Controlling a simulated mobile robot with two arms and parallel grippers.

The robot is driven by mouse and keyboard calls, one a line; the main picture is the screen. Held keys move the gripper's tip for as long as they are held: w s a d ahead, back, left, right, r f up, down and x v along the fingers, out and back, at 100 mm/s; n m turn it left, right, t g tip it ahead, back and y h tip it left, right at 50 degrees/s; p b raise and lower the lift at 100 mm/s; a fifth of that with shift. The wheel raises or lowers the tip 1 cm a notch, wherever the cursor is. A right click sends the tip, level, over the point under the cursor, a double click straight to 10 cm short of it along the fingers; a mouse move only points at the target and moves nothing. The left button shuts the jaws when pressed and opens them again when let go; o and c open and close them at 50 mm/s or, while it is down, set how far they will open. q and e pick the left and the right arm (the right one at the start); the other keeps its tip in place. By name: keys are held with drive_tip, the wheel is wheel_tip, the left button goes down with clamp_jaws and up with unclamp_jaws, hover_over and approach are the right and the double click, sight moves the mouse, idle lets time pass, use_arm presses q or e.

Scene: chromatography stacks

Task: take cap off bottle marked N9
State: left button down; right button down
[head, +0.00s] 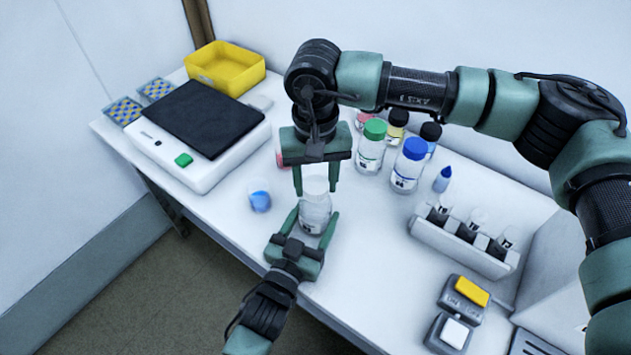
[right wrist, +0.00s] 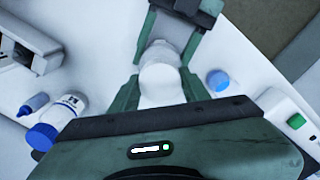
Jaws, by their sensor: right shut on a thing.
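A clear bottle (head: 315,217) with a white cap (head: 315,186) stands near the front of the bench. No N9 marking can be read on it. My right gripper (head: 315,188) comes from above and is shut on the white cap, which also shows between its fingers in the right wrist view (right wrist: 161,80). My left gripper (head: 314,222) comes from the front, with its fingers on both sides of the bottle's body, and appears shut on it. I cannot tell whether there is a gap between cap and bottle.
Bottles with green (head: 375,129) and blue (head: 415,148) caps stand behind to the right, among others. A small blue-filled container (head: 259,196) is close on the left. A vial rack (head: 459,248) stands right, a white device (head: 194,168) left, and a yellow bin (head: 232,66) behind.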

sight(316, 184)
drive_tip(key=shift+r, duration=0.8)
drive_tip(key=shift+r, duration=2)
use_arm(q)
drive_tip(key=shift+c, duration=1.3)
unclamp_jaws()
